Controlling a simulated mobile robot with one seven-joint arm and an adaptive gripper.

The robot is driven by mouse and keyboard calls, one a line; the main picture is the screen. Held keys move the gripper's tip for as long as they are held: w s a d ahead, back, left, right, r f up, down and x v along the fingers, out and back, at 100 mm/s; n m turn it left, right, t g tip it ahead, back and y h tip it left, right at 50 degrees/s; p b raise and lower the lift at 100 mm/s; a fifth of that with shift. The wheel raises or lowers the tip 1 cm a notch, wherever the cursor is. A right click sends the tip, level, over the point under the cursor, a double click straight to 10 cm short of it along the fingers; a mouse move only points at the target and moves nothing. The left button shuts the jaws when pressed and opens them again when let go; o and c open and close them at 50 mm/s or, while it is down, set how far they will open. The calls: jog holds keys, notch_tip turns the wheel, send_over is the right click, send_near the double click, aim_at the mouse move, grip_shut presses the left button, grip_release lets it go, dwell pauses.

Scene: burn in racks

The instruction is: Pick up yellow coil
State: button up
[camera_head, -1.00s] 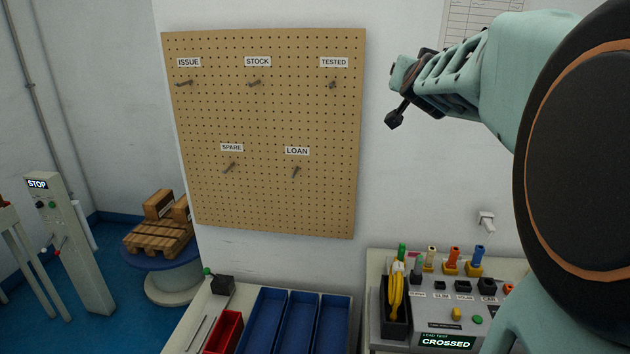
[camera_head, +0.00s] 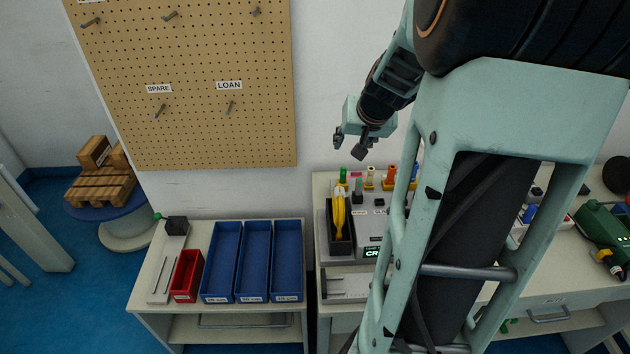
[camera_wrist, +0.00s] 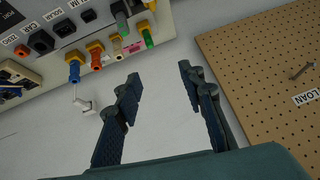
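The yellow coil (camera_head: 339,214) hangs in a long narrow loop at the black holder on the left of the lead test unit, in the head view. I cannot make it out surely in the wrist view. My gripper (camera_head: 348,146) is above the coil in the head picture, in front of the white wall and apart from the coil. The wrist view shows my gripper (camera_wrist: 160,82) open, with nothing between its fingers.
Coloured plugs (camera_wrist: 96,56) stand in the grey test unit (camera_head: 368,222) beside the coil. Blue trays (camera_head: 254,258) and a red tray (camera_head: 186,276) sit on the left bench. A pegboard (camera_head: 195,80) with bare pegs is on the wall.

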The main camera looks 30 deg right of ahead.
jog(key=g+y+p, duration=0.1)
jog(key=g+y, duration=0.1)
send_near(340, 194)
jog(key=d, duration=0.1)
jog(key=x, duration=0.6)
jog(key=shift+w+b, duration=0.35)
jog(key=f, duration=0.2)
jog(key=w+a+f, duration=0.1)
jog(key=f, duration=0.1)
jog(key=shift+w+f, duration=0.2)
jog(key=shift+f, duration=0.3)
jog(key=shift+c, duration=0.4)
grip_shut()
jog(key=shift+d, duration=0.1)
